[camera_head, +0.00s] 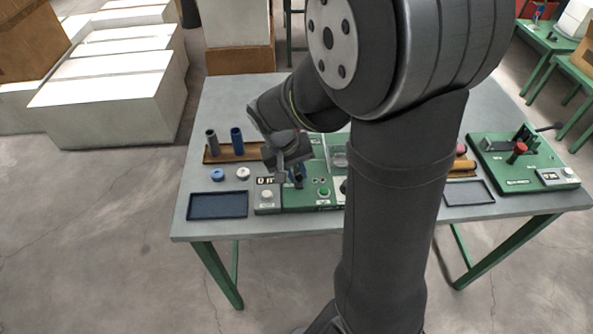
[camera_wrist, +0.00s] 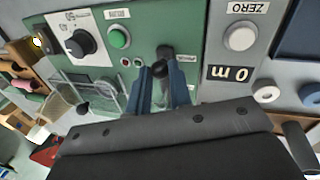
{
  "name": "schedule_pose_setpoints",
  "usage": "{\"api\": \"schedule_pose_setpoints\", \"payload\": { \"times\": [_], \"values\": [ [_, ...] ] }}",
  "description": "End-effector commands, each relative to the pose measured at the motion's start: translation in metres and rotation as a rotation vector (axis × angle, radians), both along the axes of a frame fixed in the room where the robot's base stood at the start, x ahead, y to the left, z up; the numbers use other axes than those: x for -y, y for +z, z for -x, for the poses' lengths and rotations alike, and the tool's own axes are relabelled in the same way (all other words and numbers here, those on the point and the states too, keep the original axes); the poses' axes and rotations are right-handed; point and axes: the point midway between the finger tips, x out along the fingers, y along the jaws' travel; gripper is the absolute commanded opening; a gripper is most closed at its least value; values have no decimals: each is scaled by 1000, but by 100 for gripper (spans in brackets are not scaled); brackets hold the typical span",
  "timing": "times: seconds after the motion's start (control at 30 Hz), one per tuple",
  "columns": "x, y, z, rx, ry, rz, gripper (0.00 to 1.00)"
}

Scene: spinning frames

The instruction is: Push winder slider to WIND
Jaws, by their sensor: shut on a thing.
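The green winder panel (camera_head: 330,193) stands on the table in the head view, partly hidden behind my arm. My gripper (camera_wrist: 161,84) points down at it in the wrist view, its blue fingers close together around a small dark knob (camera_wrist: 160,68), which seems to be the winder slider. A dark rounded part (camera_wrist: 165,51) shows just beyond the fingertips. My gripper (camera_head: 296,174) also shows over the panel in the head view, left of the green button (camera_head: 323,191). The WIND marking cannot be read.
A blue tray (camera_head: 217,205) lies left of the panel. Upright tubes (camera_head: 237,141) stand in a wooden holder behind it.

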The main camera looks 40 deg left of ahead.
Motion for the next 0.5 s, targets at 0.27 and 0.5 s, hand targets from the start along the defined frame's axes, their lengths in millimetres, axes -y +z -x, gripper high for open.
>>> {"api": "schedule_pose_setpoints", "payload": {
  "times": [0.27,0.5],
  "values": [
    [-28,0,-28,0,-2,0,0],
    [-39,1,-39,2,-1,0,0]
  ]
}}
